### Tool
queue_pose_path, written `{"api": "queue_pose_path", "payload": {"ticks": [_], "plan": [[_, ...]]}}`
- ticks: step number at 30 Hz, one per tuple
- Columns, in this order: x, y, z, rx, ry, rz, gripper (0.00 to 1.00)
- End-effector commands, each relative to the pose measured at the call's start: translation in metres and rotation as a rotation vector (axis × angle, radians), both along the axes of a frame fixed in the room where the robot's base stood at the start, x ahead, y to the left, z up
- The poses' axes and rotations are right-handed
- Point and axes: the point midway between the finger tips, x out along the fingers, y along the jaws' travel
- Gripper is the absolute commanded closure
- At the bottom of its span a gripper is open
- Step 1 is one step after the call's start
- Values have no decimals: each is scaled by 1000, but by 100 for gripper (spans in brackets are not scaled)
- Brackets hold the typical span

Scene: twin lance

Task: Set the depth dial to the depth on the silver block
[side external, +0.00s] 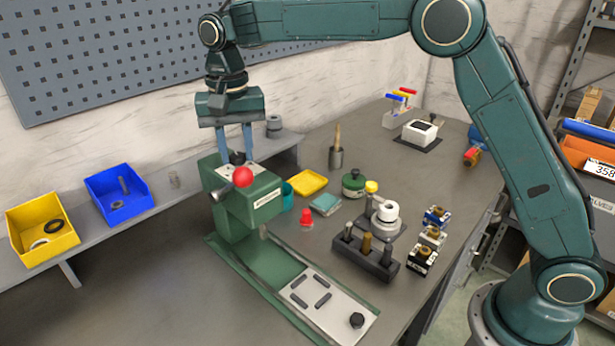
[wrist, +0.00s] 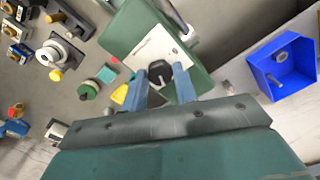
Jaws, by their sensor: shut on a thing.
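The green machine (side external: 262,211) stands on the bench with a red ball knob on its side lever. A black dial (wrist: 159,72) sits on the white plate (wrist: 158,45) on top of its head. My gripper (side external: 236,155) points down over this plate, and its two blue fingers (wrist: 169,78) are shut on the black dial, one on each side. The dial's markings are too small to read. Several small blocks with metal tops (side external: 431,236) stand at the bench's right; I cannot tell which is the silver block, and no depth figure is legible.
A yellow bin (side external: 40,232) and a blue bin (side external: 118,194) stand on the left shelf. A dark rack with pegs (side external: 364,258), a white round fixture (side external: 384,216), a red button piece and a green round pot (side external: 353,184) stand right of the machine. The back bench is partly clear.

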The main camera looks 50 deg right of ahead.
Motion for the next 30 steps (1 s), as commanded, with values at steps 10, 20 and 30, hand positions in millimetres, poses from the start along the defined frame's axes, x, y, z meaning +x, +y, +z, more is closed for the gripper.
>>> {"api": "queue_pose_path", "payload": {"ticks": [10, 20, 30], "plan": [[1, 0, 2, 1, -5, -43, 94], [1, 0, 1, 2, -5, -41, 50], [0, 0, 1, 0, -1, -40, 49]]}}
